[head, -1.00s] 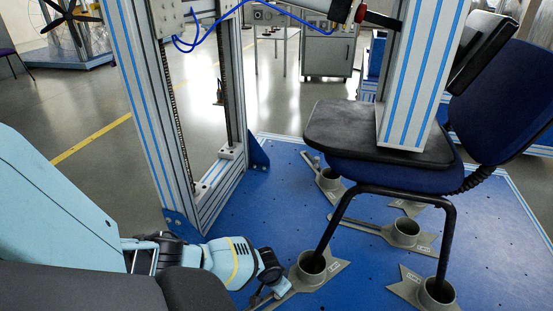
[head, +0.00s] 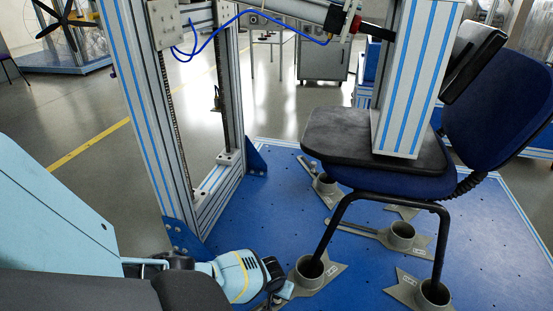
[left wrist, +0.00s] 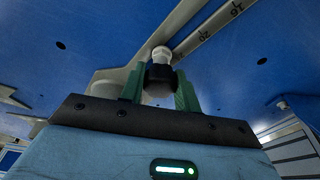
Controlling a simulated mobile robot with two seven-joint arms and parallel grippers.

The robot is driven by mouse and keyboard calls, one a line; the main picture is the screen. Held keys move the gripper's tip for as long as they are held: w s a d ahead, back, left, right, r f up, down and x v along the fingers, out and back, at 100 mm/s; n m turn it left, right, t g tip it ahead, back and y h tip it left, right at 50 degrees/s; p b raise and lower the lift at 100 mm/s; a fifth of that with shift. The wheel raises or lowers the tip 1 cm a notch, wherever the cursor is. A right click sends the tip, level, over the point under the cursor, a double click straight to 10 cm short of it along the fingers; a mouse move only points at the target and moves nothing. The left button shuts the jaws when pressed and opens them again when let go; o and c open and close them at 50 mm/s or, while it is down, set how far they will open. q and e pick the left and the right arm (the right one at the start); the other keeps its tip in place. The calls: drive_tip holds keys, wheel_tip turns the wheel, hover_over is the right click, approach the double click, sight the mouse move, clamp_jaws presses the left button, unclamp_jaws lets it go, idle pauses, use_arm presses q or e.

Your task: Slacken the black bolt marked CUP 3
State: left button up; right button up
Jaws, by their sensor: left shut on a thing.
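My left gripper (head: 282,293) is low at the front, beside the front-left grey cup (head: 304,276) that holds a chair leg. In the left wrist view its green fingers (left wrist: 159,88) are shut on a black bolt (left wrist: 160,74). A pale round piece (left wrist: 161,54) shows just beyond the bolt, by a grey slotted bar. In the head view the bolt is too small and hidden by the gripper to make out. The cup's label (head: 333,269) is too small to read. My right gripper is not in view.
A blue-seated chair (head: 470,118) stands with its legs in grey cups on a blue base plate (head: 262,215). A press column (head: 405,75) bears on the seat. A tall aluminium frame (head: 140,110) rises close beyond my left arm.

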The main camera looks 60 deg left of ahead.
use_arm(q)
drive_tip(key=n, duration=0.2)
drive_tip(key=shift+d+n+y+p, duration=0.1)
drive_tip(key=shift+n+y+p, duration=0.2)
drive_tip(key=shift+n+p, duration=0.1)
drive_tip(key=shift+n+g, duration=0.3)
drive_tip(key=shift+n, duration=0.3)
drive_tip(key=o, duration=1)
drive_tip(key=shift+m, duration=0.7)
drive_tip(key=m, duration=0.2)
drive_tip(key=shift+m, duration=0.3)
